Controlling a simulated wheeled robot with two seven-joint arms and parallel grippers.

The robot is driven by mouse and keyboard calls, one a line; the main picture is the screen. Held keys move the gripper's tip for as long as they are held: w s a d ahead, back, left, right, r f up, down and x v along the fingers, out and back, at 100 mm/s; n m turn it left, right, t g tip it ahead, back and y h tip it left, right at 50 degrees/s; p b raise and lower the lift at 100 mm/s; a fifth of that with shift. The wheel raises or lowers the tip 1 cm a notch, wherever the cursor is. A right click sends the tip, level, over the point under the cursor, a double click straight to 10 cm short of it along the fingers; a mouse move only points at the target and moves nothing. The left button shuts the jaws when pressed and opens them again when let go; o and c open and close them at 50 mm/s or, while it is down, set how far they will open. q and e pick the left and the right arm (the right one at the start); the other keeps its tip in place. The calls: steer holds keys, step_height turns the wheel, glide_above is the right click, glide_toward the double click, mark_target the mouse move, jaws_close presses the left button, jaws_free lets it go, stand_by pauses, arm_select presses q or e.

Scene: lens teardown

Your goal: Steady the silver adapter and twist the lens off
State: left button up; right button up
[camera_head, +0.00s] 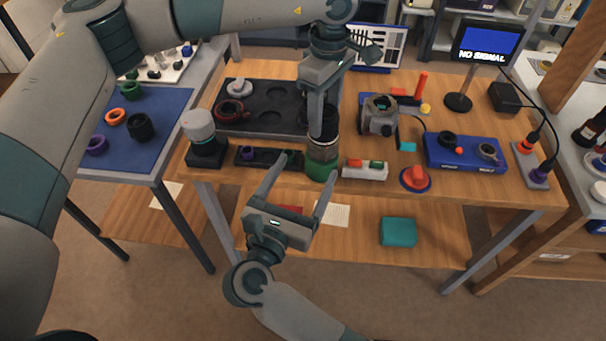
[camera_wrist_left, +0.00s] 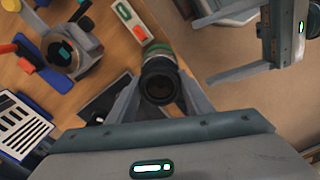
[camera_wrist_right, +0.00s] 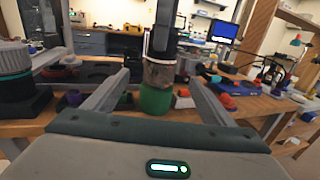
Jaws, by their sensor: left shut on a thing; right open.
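An upright stack stands at the front edge of the wooden bench. It has a black lens (camera_wrist_right: 159,45) on top, a silver adapter (camera_head: 322,149) in the middle and a green base (camera_head: 322,167) below. My left gripper (camera_head: 318,130) reaches down from above and is shut on the black lens, which also shows end-on in the left wrist view (camera_wrist_left: 160,84). My right gripper (camera_head: 303,172) is open and empty in front of the stack, low and a little left. In the right wrist view its fingers point toward the stack on either side, with gaps beside the adapter.
A black tray (camera_head: 271,124) lies behind left, and a grey camera body (camera_head: 379,117) stands behind right. A white-topped cylinder (camera_head: 200,126) stands left. A red knob (camera_head: 415,178) and a white block (camera_head: 365,170) sit right, near the edge. Open space lies before the bench.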

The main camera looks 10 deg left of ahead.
mark_target(319, 145)
steer(key=x, duration=1.1)
steer(key=shift+w+d, duration=0.1)
steer(key=shift+w, duration=0.2)
steer(key=shift+c, duration=0.3)
steer(key=c, duration=1)
steer(key=o, duration=1.1)
steer(key=shift+c, duration=0.2)
steer(key=shift+s+f, duration=0.1)
steer(key=shift+s, duration=0.05)
steer(key=v, duration=1.1)
steer(key=shift+s, duration=0.35)
